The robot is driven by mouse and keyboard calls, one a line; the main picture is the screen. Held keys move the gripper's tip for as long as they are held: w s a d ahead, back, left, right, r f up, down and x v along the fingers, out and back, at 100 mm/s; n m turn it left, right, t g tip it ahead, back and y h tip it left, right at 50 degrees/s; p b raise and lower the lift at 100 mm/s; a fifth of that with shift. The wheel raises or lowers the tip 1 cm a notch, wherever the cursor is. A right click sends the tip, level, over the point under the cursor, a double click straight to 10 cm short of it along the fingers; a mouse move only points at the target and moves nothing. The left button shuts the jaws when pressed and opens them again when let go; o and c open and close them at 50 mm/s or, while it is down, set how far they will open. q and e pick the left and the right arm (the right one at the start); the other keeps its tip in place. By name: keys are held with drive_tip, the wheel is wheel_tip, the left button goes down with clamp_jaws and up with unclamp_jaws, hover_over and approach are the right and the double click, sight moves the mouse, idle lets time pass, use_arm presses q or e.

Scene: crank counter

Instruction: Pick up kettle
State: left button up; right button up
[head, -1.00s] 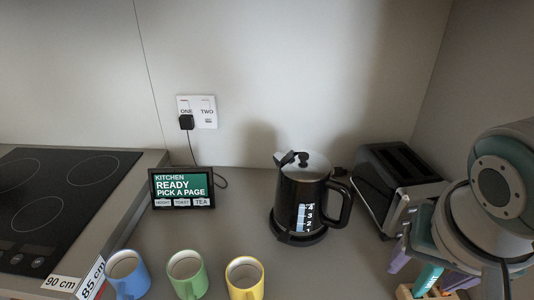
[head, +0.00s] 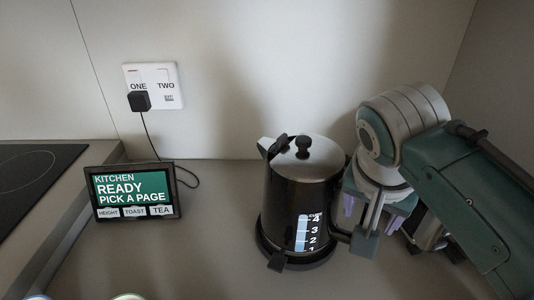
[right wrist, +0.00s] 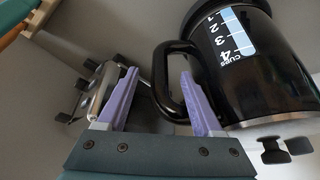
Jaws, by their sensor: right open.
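The black kettle (head: 285,195) with a grey lid and a lit level strip stands upright on its round base on the counter. In the right wrist view the kettle body (right wrist: 250,60) is at the upper right, and its handle (right wrist: 163,75) reaches in between my purple fingers. My right gripper (head: 365,215) is at the kettle's right side; in the right wrist view it is open (right wrist: 155,90), with one finger on each side of the handle. Whether a finger touches the handle is unclear. My left gripper is not in view.
A toaster (head: 425,230) stands behind my right gripper, mostly hidden by it; it also shows in the right wrist view (right wrist: 98,95). A kitchen display (head: 133,192) stands at left, below a wall socket (head: 153,86). The counter between display and kettle is clear.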

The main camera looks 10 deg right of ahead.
drive_tip(key=x, duration=0.3)
drive_tip(key=shift+w+d+f+b, duration=0.1)
drive_tip(key=shift+d+f+b, duration=0.05)
drive_tip(key=shift+f+b, duration=0.2)
drive_tip(key=shift+r, duration=0.1)
clamp_jaws()
idle(0.9)
drive_tip(key=shift+w+r, duration=0.15)
drive_tip(key=shift+r, duration=0.05)
